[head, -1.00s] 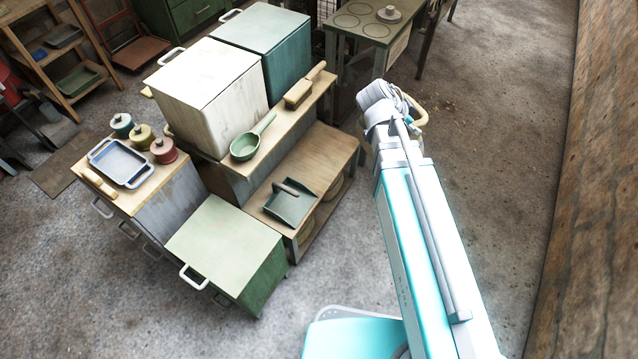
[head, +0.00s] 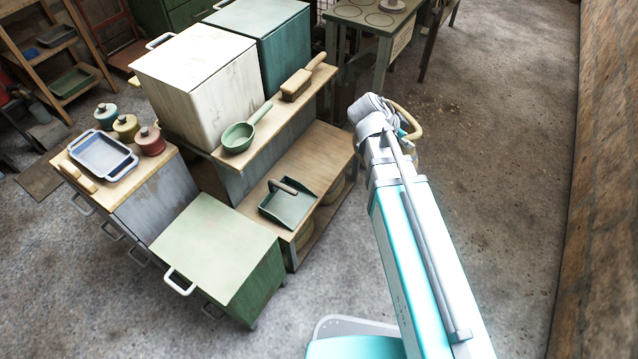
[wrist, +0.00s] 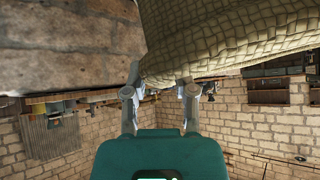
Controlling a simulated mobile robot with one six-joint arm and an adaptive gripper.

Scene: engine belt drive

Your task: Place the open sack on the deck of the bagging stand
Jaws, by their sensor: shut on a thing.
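The sack (wrist: 235,35) is a tan-green woven bag that fills the upper right of the wrist view. My gripper (wrist: 160,84) is shut on the sack's near edge, with one finger on each side of it. The sack's mouth and far end are out of the wrist view. In the head view my arm hides the gripper. A tan curved piece (head: 411,117) shows beside my wrist there, and I cannot tell whether it is part of the sack. I cannot pick out the bagging stand for certain in either view.
A wooden bench (head: 330,150) with a dustpan (head: 288,203) stands left of my arm. A green cabinet (head: 215,245), white box (head: 195,80) and teal box (head: 265,35) stand near it. A table with round marks (head: 365,18) is at the back. Floor to the right is clear.

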